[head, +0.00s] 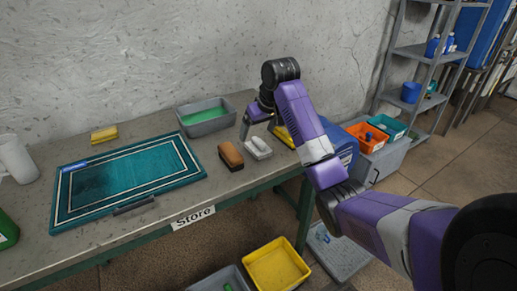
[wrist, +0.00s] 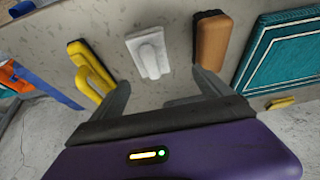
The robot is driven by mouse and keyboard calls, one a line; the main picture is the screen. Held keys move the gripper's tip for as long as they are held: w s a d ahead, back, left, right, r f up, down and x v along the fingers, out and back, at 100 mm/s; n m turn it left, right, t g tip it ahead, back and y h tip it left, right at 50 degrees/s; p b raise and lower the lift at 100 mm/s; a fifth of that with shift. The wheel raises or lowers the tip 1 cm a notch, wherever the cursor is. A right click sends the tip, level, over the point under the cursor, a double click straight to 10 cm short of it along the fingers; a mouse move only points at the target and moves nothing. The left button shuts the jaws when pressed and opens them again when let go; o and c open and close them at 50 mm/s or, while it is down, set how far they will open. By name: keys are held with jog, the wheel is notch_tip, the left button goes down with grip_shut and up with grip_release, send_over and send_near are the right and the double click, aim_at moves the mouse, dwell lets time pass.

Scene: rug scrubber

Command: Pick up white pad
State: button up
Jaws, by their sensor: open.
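The white pad (head: 258,149) lies on the table near its right end, beside a brown brush (head: 231,156). In the wrist view the white pad (wrist: 149,55) has a raised handle and lies ahead of my gripper (wrist: 160,88), roughly between the lines of its two fingers. The fingers are apart with nothing between them. In the head view my gripper (head: 257,125) is above and just behind the pad, apart from it. The brown brush (wrist: 212,40) is right of the pad in the wrist view.
A yellow-handled tool (head: 283,136) lies close right of the pad. A grey basin with green contents (head: 206,127) stands behind the brush. A teal rug (head: 128,180) covers the table's left part. A yellow brush (head: 104,134) lies behind it. Bins stand beyond the right edge.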

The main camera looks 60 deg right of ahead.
aim_at(259, 141)
jog(key=shift+s+d, duration=0.1)
jog(key=shift+s, duration=0.25)
jog(key=shift+d+f, duration=0.1)
jog(key=shift+f, duration=0.2)
jog(key=shift+s+x, duration=0.2)
jog(key=shift+x, duration=1.55)
jog(key=shift+s+x, duration=0.25)
jog(key=shift+x, duration=1.45)
jog(key=shift+d+f, duration=0.1)
jog(key=c, duration=1.5)
jog(key=shift+r+p, duration=1.15)
jog(key=shift+r, duration=8.9)
